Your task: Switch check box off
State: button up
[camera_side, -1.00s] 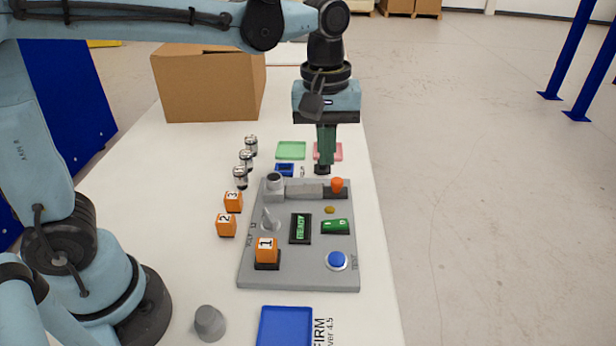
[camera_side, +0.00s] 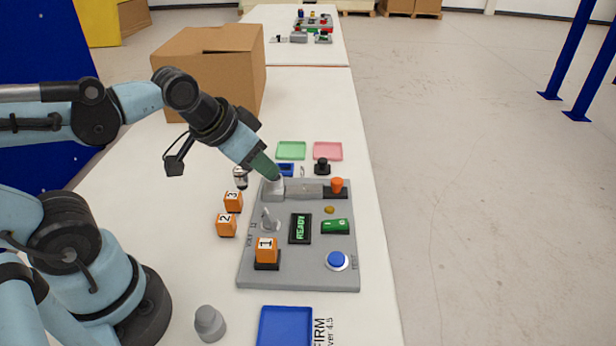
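The grey panel (camera_side: 300,270) lies flat on the white table. It carries a green rocker switch (camera_side: 335,226), a dark display (camera_side: 300,229) reading READY, a blue button (camera_side: 337,260), an orange-topped lever (camera_side: 337,186) and a small toggle (camera_side: 268,220). No part is labelled check box that I can read. My gripper (camera_side: 272,174) comes in tilted from the upper left, its green fingers at the grey holder (camera_side: 273,190) on the panel's far left corner. I cannot tell whether the fingers touch it, or whether they are open or shut.
A cardboard box (camera_side: 208,80) stands farther back. A blue tray (camera_side: 284,328) lies in front.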

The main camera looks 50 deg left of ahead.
jog(key=o, duration=0.3)
jog(key=w+d+m+g, duration=0.1)
jog(key=w+d+r+m+g, duration=0.1)
jog(key=w, duration=0.1)
jog(key=w+d+r+m+g, duration=0.1)
jog(key=d, duration=0.1)
jog(key=shift+w+m, duration=0.2)
jog(key=shift+m, duration=0.2)
jog(key=m+g, duration=0.4)
jog(key=m, duration=0.1)
send_over(335, 223)
jog(key=f, duration=0.2)
notch_tip(335, 223, down, 12)
jog(key=shift+r, duration=0.15)
jog(key=shift+c, duration=0.2)
